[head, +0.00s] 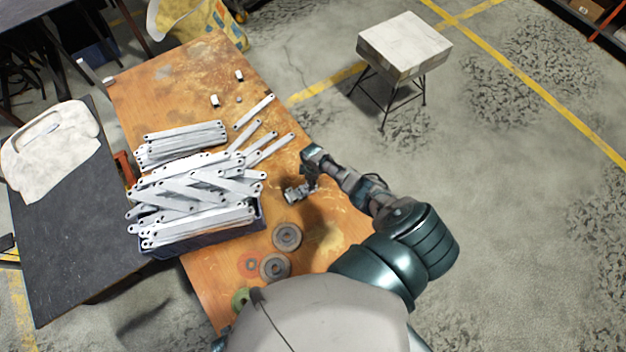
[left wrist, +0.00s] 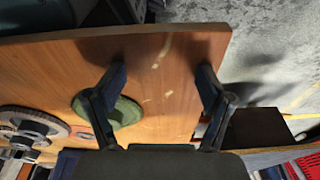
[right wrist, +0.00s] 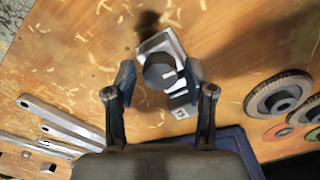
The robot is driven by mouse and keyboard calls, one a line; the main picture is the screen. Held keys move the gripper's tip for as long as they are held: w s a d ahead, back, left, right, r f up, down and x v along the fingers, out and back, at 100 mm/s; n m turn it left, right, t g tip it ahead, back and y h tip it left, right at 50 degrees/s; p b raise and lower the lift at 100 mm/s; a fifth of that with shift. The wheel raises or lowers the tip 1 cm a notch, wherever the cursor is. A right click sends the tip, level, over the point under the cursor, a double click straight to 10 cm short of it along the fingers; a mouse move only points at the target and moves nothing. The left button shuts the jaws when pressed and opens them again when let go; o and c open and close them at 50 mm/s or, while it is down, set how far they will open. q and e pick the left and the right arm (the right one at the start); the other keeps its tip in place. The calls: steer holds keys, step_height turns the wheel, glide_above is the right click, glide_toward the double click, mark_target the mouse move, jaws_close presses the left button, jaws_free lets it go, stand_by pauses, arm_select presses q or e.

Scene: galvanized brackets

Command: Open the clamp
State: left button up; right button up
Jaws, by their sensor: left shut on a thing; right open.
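The clamp (head: 297,192), a small grey metal piece, lies on the wooden table (head: 208,70). In the right wrist view the clamp (right wrist: 158,42) has a dark round knob (right wrist: 160,72) facing the camera. My right gripper (head: 308,170) is open, its fingertips (right wrist: 160,75) on either side of the knob; I cannot tell whether they touch it. My left gripper (left wrist: 165,80) shows only in the left wrist view, over another part of the table.
A dark blue crate (head: 200,237) piled with metal brackets (head: 195,190) stands left of the clamp. Grey discs (head: 287,236) and a green ring (head: 241,299) lie nearer me. A black table (head: 70,225) stands at left and a stool (head: 405,45) at back right.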

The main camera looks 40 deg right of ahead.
arm_select(q)
steer(key=shift+s, duration=0.15)
steer(key=r+p, duration=0.2)
steer(key=r, duration=0.1)
steer(key=w+r+p, duration=0.1)
steer(key=r+p, duration=0.2)
steer(key=shift+w+p, duration=0.15)
steer(key=shift+p, duration=0.15)
arm_select(e)
step_height(320, 180, up, 6)
steer(key=shift+r, duration=0.15)
arm_select(q)
steer(key=shift+f, duration=0.1)
